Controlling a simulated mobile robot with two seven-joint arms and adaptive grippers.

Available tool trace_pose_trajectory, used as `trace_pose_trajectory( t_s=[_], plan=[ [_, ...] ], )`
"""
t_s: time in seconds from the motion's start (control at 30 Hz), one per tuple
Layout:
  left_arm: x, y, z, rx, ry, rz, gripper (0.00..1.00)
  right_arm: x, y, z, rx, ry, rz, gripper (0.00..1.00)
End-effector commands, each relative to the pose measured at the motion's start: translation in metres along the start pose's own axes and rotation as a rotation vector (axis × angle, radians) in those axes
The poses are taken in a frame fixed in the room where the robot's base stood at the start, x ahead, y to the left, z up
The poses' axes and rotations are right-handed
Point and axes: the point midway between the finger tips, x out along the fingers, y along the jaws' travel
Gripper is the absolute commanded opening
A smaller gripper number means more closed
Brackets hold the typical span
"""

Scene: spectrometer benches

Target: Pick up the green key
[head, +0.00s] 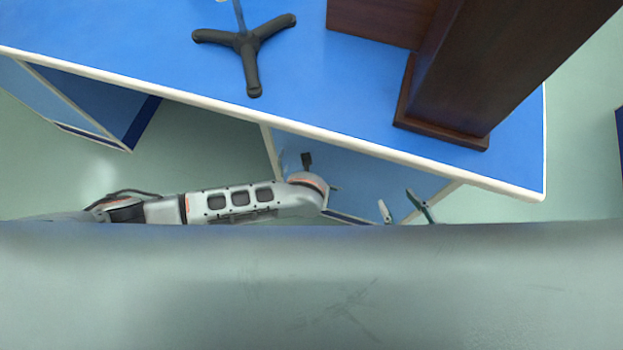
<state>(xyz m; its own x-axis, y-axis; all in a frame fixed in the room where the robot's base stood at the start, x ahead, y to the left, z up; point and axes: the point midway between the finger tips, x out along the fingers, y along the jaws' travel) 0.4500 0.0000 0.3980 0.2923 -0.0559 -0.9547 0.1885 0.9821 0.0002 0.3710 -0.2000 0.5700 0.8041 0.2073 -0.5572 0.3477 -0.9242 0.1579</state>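I see no green key in the head view. My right gripper (395,196) shows only in part, as two separate finger pieces, one pale and one dark teal, poking out above the large grey shape at the bottom. Their tips are apart, with nothing visible between them. They lie in front of the bench's lower panel, below its front edge. The rest of this gripper is hidden. My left arm comes in from the left, below the bench edge, and its gripper does not show.
A blue bench top (310,90) with a white edge crosses the view. On it stand a black three-legged stand base (248,45) and a large dark brown wooden block (480,70). Bare blue surface lies between them.

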Motion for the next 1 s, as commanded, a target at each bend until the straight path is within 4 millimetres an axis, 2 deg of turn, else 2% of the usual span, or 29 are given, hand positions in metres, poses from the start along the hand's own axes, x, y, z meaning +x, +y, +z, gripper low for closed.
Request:
trace_pose_trajectory(
  t_s=[0.03, 0.1, 0.37, 0.57, 0.73, 1.0],
  plan=[
    [0.000, 0.000, 0.000, 0.000, 0.000, 0.000, 0.22, 0.000, 0.000, 0.002, 0.000, -0.003, -0.001, 0.40],
    [0.000, 0.000, 0.000, 0.000, 0.001, 0.000, 0.07, -0.001, -0.001, 0.004, 0.001, -0.007, -0.001, 0.40],
    [0.000, 0.000, -0.001, 0.000, 0.002, 0.000, 0.07, -0.002, -0.002, 0.007, 0.002, -0.012, -0.002, 0.40],
    [-0.004, 0.002, 0.001, -0.001, -0.001, 0.002, 0.07, -0.003, 0.001, 0.001, 0.000, -0.003, 0.002, 0.40],
    [-0.015, 0.007, 0.007, -0.006, -0.007, 0.005, 0.07, -0.005, 0.006, -0.008, -0.004, 0.009, 0.011, 0.40],
    [-0.036, 0.017, 0.011, -0.017, -0.008, 0.009, 0.07, -0.011, 0.012, -0.001, -0.006, -0.017, 0.025, 0.40]
  ],
)
